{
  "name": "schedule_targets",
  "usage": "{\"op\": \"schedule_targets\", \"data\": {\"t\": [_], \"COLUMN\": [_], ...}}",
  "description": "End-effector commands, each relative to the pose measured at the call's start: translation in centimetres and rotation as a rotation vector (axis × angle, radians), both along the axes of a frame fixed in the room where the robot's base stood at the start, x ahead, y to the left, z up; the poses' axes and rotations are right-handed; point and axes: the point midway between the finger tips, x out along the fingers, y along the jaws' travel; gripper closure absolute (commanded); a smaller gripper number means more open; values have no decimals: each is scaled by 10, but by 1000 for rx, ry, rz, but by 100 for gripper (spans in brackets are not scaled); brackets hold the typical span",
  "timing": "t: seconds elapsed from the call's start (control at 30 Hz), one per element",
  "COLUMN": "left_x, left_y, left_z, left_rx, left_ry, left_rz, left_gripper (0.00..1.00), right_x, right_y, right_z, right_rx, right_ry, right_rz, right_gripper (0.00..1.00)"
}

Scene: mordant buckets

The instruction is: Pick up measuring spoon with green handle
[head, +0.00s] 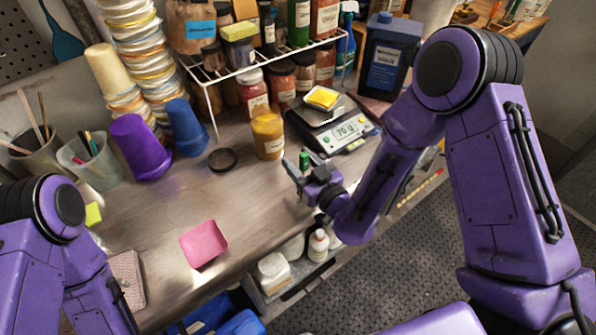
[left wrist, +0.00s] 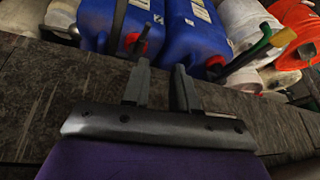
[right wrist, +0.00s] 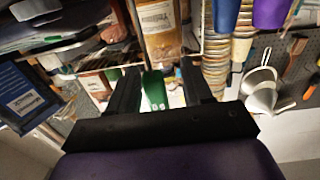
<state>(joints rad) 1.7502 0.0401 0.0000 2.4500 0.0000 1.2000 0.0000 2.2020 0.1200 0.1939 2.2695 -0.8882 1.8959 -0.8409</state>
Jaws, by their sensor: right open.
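The green handle (head: 304,160) of what looks like the measuring spoon shows at the tips of my right gripper (head: 298,174), near the table's front edge. In the right wrist view the green handle (right wrist: 154,90) lies between the two fingers of my right gripper (right wrist: 160,85). The jaws are open, with gaps beside the handle. The spoon's bowl cannot be made out. My left gripper (left wrist: 160,85) is open and empty in the left wrist view, over the floor by blue canisters. It is out of the head view.
A yellow-brown jar (head: 268,136), a black lid (head: 222,159) and a scale (head: 340,128) with a yellow-filled dish stand behind the right gripper. A pink tray (head: 203,243) lies at the front. Purple (head: 140,148) and blue (head: 187,127) cups stand left. Bare tabletop lies between.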

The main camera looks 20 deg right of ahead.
Motion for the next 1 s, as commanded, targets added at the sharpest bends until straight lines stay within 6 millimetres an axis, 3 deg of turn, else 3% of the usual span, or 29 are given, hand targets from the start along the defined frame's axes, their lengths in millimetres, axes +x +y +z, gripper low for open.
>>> {"op": "schedule_targets", "data": {"t": [0.07, 0.23, 0.53, 0.67, 1.0], "left_x": [0, 0, 0, 0, 0], "left_y": [0, 0, 0, 0, 0], "left_z": [-1, -1, -1, -1, -1], "left_rx": [0, 0, 0, 0, 0], "left_ry": [0, 0, 0, 0, 0], "left_rz": [0, 0, 0, 0, 0], "left_gripper": [72, 72, 72, 72, 72], "right_x": [-2, -3, -3, -2, -2], "right_y": [-5, -10, -9, -8, -9], "right_z": [-1, -1, 0, 10, 82], "right_rx": [0, -1, 0, 0, 0], "right_ry": [1, 2, 1, -2, -5], "right_rz": [-9, -20, -17, -16, -17], "right_gripper": [50, 100, 100, 100, 100]}}
